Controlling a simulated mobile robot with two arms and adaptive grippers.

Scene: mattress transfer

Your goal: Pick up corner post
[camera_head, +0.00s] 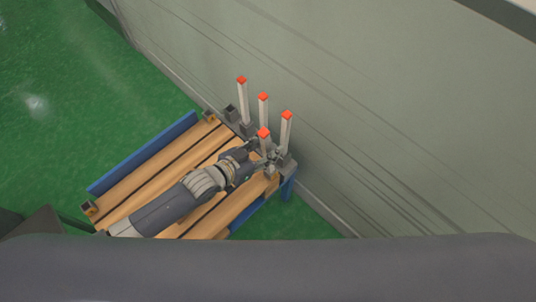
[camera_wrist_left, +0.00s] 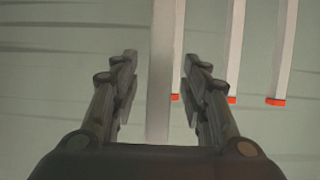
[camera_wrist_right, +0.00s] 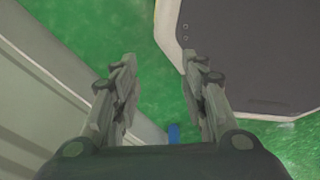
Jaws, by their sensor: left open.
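Several pale upright corner posts with orange-red tips stand in holders at the far end of a slatted wooden platform (camera_head: 160,171), beside the wall. One corner post (camera_head: 264,145) rises right at my left gripper (camera_head: 268,162), which reaches over the platform. In the left wrist view, a grey post (camera_wrist_left: 161,70) stands between the open fingers of my left gripper (camera_wrist_left: 158,82), with gaps on both sides. Other posts (camera_wrist_left: 229,50) with red ends show to its right. My right gripper (camera_wrist_right: 160,85) is open and empty above green floor; the head view does not show it.
A pale wall (camera_head: 400,110) runs close behind the posts. Blue side boards (camera_head: 143,154) edge the platform. Green floor (camera_head: 70,80) lies clear to the left. In the right wrist view a wall-like grey surface (camera_wrist_right: 45,90) is at left.

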